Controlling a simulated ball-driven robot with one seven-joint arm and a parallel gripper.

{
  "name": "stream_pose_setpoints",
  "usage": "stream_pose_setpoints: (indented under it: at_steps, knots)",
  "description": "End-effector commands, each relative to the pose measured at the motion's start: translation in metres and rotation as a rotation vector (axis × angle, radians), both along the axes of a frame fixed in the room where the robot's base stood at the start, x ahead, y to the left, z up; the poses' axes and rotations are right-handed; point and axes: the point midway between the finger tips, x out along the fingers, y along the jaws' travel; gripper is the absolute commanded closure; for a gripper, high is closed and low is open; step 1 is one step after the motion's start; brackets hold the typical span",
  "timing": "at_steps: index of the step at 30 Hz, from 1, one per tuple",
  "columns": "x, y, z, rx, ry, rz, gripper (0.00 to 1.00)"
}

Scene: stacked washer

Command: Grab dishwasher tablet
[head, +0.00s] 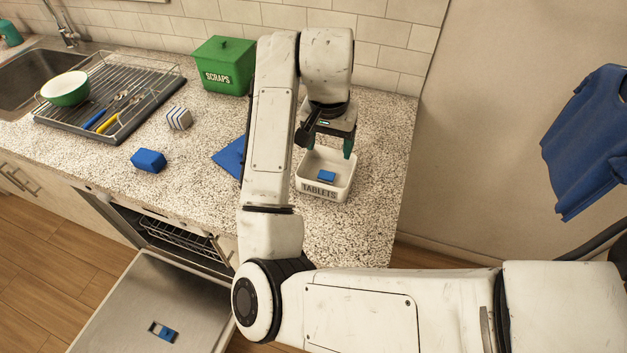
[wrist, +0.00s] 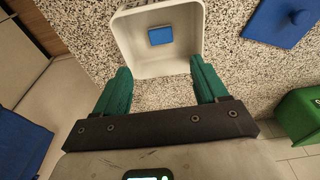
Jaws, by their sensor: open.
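A blue dishwasher tablet (head: 327,176) lies in a white open box (head: 322,194) labelled TABLETS on the speckled counter. In the wrist view the tablet (wrist: 160,36) sits on the floor of the white box (wrist: 127,58), near its middle. My gripper (head: 328,148) is above the box, its fingers pointing down. In the wrist view my gripper (wrist: 159,78) is open with its two green fingers wide apart and nothing between them. The fingertips show at the box's near edge, on either side of it; I cannot tell their exact height above it.
A green SCRAPS bin (head: 224,66) stands by the wall. A blue block (head: 148,160), a striped block (head: 179,118) and a blue flat lid (head: 229,158) lie on the counter. A dish rack (head: 110,95) holds a bowl. The dishwasher door (head: 150,305) hangs open below.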

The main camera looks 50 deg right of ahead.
Motion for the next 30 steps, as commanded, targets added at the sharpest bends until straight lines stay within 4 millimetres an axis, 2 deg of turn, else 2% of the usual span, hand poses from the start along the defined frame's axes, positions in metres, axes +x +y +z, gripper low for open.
stream_pose_setpoints:
  at_steps: [1, 6, 14, 20, 24, 30]
  knots:
    - [-0.001, -0.002, -0.012, -0.002, 0.005, 0.000, 0.28]
    - [0.001, -0.005, -0.035, -0.003, 0.003, 0.000, 0.28]
    - [0.002, -0.004, -0.048, -0.001, 0.002, 0.001, 0.28]
    - [0.003, 0.002, -0.071, -0.001, 0.005, 0.003, 0.28]
    - [0.004, -0.001, -0.090, 0.000, 0.003, 0.002, 0.28]
    - [0.004, -0.002, -0.094, 0.000, 0.000, 0.000, 0.28]
